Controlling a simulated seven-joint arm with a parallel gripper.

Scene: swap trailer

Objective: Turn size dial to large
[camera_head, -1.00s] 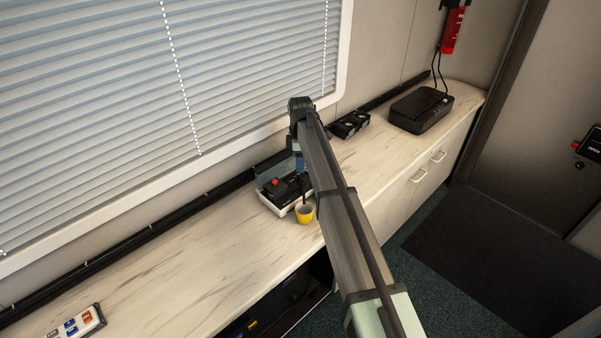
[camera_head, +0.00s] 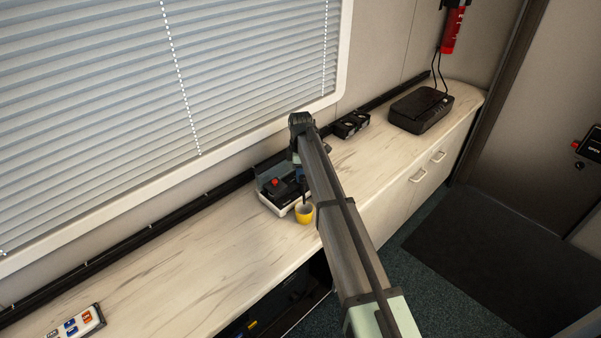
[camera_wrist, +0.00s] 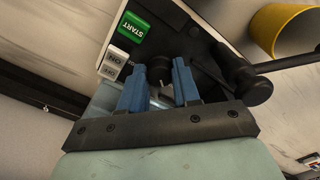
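The machine (camera_head: 270,198), a small black and white unit with a red knob on top, stands on the counter under my arm. In the wrist view its panel shows a green START button (camera_wrist: 133,34), white buttons (camera_wrist: 115,59) and a dark round dial (camera_wrist: 159,68). My gripper (camera_wrist: 160,72) has two blue fingers, parted, with the dial between or just beyond their tips. I cannot tell whether the fingers touch it. The dial's size marks are not readable. In the head view my arm hides most of the gripper.
A yellow cup (camera_head: 304,214) stands at the machine's front; a black lever (camera_wrist: 250,80) is close to my right finger. A black box (camera_head: 421,108) and small dark items (camera_head: 351,125) are farther right. The counter at left (camera_head: 190,250) is mostly clear.

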